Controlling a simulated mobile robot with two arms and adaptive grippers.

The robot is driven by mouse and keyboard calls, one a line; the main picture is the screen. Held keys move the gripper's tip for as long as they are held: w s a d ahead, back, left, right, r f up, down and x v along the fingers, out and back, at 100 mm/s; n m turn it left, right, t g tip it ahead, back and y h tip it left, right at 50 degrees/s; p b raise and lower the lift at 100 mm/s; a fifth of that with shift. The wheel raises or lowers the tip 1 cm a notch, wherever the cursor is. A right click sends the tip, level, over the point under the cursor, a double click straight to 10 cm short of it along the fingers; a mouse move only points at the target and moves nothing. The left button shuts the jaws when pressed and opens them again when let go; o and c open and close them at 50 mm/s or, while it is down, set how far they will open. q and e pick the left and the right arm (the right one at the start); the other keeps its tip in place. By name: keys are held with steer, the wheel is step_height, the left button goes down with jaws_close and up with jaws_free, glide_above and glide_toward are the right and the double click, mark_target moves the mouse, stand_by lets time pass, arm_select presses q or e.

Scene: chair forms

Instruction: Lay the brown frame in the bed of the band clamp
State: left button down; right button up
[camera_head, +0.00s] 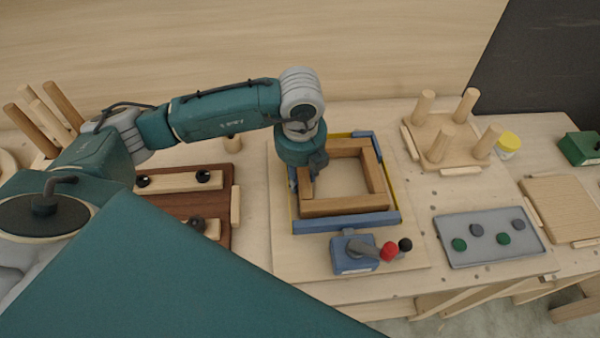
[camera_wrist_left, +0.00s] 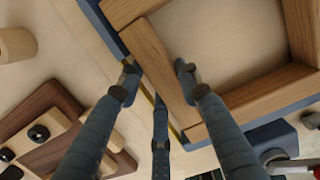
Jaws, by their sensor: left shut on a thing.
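The brown frame (camera_head: 345,206), a square of wooden rails, is inside the blue bars and yellow band of the band clamp (camera_head: 347,223). It looks about level and square to the bars; whether it touches the bed everywhere I cannot tell. My left gripper (camera_head: 311,184) reaches down at the frame's left rail. In the left wrist view its fingers (camera_wrist_left: 158,72) stand on both sides of that rail (camera_wrist_left: 162,58), shut on it. The arm hides the frame's back left corner in the head view. My right gripper is not in view.
The clamp's blue lever block (camera_head: 352,256) with red and black knobs stands in front. A dark brown board (camera_head: 225,185) with wooden bars lies left. A pegged stand (camera_head: 442,145) and a grey tray (camera_head: 488,252) with several discs are right.

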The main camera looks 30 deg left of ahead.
arm_select(q)
steer(key=shift+f, duration=0.35)
steer(key=c, duration=1.1)
jaws_free()
steer(key=shift+r+p, duration=2.7)
steer(key=shift+r, duration=2.35)
steer(key=shift+s+f, duration=0.1)
